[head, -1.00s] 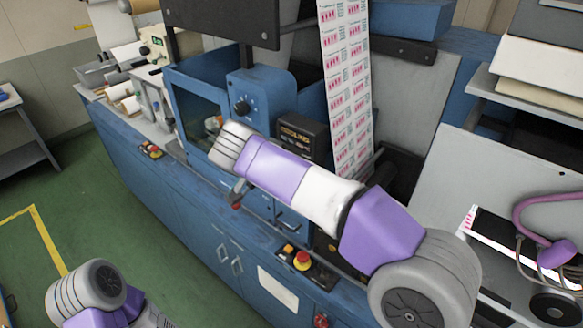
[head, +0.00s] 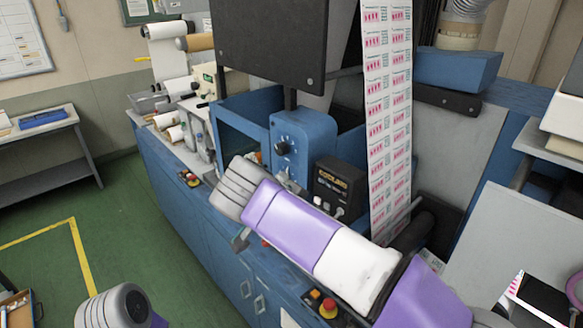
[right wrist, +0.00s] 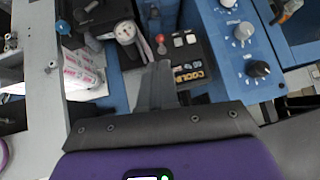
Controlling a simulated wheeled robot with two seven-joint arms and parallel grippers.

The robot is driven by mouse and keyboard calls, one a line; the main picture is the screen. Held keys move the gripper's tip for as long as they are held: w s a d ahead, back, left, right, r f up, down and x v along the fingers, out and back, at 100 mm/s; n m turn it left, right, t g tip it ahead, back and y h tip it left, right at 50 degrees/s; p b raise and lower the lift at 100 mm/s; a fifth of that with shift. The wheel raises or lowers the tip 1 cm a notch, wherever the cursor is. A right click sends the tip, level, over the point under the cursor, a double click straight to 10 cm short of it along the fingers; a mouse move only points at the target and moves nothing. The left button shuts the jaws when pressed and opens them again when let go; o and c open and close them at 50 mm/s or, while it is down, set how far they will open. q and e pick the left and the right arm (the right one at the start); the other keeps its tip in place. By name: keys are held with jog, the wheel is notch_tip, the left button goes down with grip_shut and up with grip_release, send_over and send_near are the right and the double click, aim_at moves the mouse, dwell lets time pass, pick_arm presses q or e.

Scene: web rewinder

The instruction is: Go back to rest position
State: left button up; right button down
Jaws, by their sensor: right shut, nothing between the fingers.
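My right arm (head: 300,235), purple and white, reaches in from the lower right in the head view, in front of the blue rewinder machine (head: 185,215). Its gripper is mostly hidden behind the arm there. Of my left arm only a grey and purple joint (head: 115,308) shows at the bottom left; the left gripper is out of view.
A printed label web (head: 388,110) runs down behind my right arm. A control box with a knob (head: 303,150) and a red emergency button (head: 328,308) sit close to the arm. Green floor (head: 150,250) lies open at the left, with a side table (head: 45,150) beyond.

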notch_tip(320, 180, down, 35)
jog(key=n+g+y, duration=0.5)
jog(key=n, duration=0.2)
jog(key=s+d+f+y+b, duration=0.1)
jog(key=s+d+f+y, duration=0.1)
jog(key=s+f, duration=0.7)
jog(key=s+d+f+g+y+b, duration=0.1)
jog(key=s+d+f+y, duration=0.1)
jog(key=s+f, duration=0.8)
notch_tip(320, 180, down, 3)
jog(key=shift+s+d+f, duration=0.15)
jog(key=shift+s+d, duration=0.05)
jog(key=shift+d, duration=0.35)
